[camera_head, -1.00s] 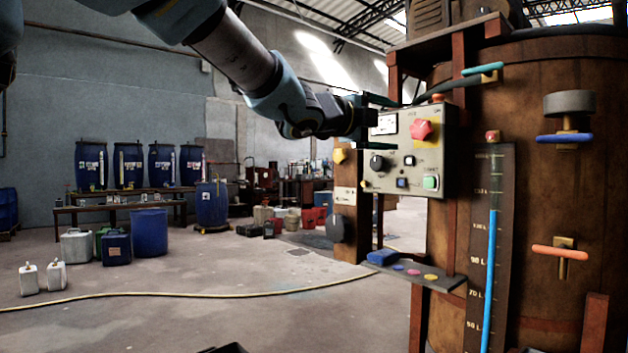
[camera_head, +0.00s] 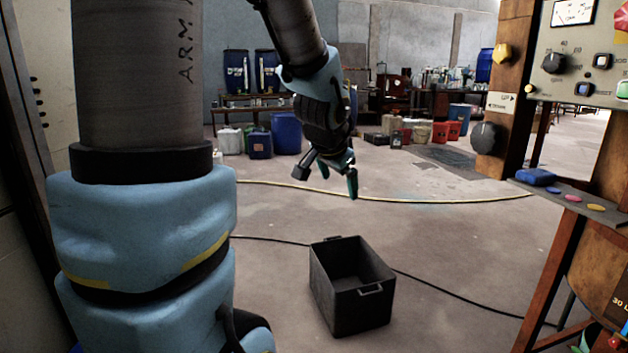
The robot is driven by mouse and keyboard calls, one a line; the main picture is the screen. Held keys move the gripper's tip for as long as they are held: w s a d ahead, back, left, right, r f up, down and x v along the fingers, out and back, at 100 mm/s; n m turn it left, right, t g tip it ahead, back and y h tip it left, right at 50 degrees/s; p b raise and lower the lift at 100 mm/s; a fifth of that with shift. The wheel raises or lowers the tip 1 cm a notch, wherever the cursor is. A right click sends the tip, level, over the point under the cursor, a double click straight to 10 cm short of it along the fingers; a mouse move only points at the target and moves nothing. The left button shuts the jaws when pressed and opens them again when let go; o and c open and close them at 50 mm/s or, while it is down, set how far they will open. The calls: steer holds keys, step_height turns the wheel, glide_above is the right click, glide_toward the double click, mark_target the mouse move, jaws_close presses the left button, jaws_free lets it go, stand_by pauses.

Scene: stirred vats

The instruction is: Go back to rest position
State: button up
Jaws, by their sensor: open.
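My gripper (camera_head: 330,180) hangs at the end of my arm near the middle of the picture, pointing downward. Its fingers are apart and nothing shows between them. It is in open air, with the black open bin on the floor below it. It is well apart from the control panel (camera_head: 590,70) at the right, which has a dial, a red knob and several buttons.
The black bin (camera_head: 345,322) stands on the floor and looks empty. A small shelf (camera_head: 562,197) with a blue object and coloured discs juts out at the right. A black cable and a yellow hose cross the floor. Blue drums (camera_head: 287,133) and canisters stand at the back.

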steer(key=s+a+f+n+g+y, duration=0.2)
steer(key=s+a+f+n+g, duration=0.4)
steer(key=s+a+f+n, duration=0.5)
step_height(320, 180, up, 22)
steer(key=s+a+m+p, duration=0.1)
steer(key=s+m+p, duration=0.1)
steer(key=p, duration=1.9)
steer(key=shift+s+p, duration=0.3)
steer(key=shift+p, duration=0.05)
